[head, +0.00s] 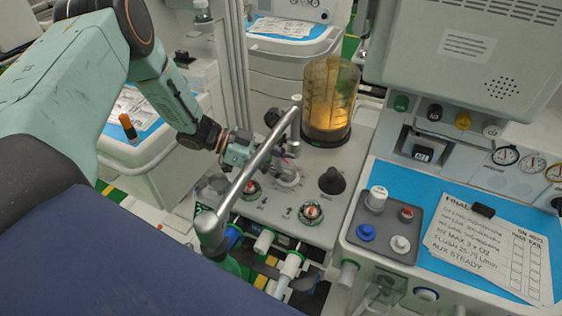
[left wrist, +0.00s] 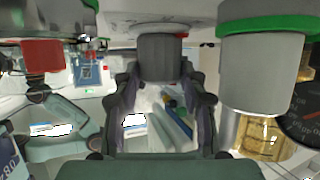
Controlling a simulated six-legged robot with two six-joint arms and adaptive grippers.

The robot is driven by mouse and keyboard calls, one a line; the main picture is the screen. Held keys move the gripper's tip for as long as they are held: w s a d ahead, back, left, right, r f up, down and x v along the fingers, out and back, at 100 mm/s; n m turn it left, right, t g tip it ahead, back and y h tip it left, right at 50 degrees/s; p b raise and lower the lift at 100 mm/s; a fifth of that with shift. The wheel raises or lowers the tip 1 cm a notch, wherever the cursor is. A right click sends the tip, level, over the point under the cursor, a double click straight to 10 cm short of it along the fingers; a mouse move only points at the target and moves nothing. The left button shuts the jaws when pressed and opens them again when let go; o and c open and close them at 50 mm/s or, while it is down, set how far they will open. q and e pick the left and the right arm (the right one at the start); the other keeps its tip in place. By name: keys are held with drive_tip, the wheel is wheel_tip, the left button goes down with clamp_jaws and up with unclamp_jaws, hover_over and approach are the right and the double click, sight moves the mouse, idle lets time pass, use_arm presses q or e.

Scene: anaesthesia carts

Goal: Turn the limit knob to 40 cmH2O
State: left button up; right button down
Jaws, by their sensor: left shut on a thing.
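I take this to be the limit knob. In the head view the gripper and a metal rail mostly hide the knob. I cannot read its scale or the value it points to. My right gripper is in neither view.
A metal rail (head: 255,165) crosses close in front of my gripper. An amber canister (head: 330,100) stands behind. A black knob (head: 332,181) and a red-centred round control (head: 311,213) are on the panel. A grey block with several knobs (head: 383,229) sits to the right.

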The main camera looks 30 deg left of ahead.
use_arm(q)
drive_tip(key=shift+w+f+m+g+h+b, duration=0.1)
drive_tip(key=shift+m+g+h+b, duration=0.1)
drive_tip(key=shift+m+g, duration=0.35)
drive_tip(key=shift+w+f+m+g+h+b, duration=0.1)
drive_tip(key=shift+m+g+h+b, duration=0.1)
drive_tip(key=shift+m+g, duration=0.3)
drive_tip(key=m+g+b, duration=0.3)
drive_tip(key=g+b, duration=0.1)
drive_tip(key=shift+w+m+g, duration=0.2)
drive_tip(key=shift+m+g, duration=0.05)
drive_tip(key=shift+m, duration=0.1)
drive_tip(key=shift+w+r+m+g+b, duration=0.1)
drive_tip(key=shift+m+g+b, duration=1)
drive_tip(key=shift+b, duration=0.7)
drive_tip(key=o, duration=1.1)
drive_tip(key=shift+r, duration=0.1)
drive_tip(key=shift+o, duration=0.2)
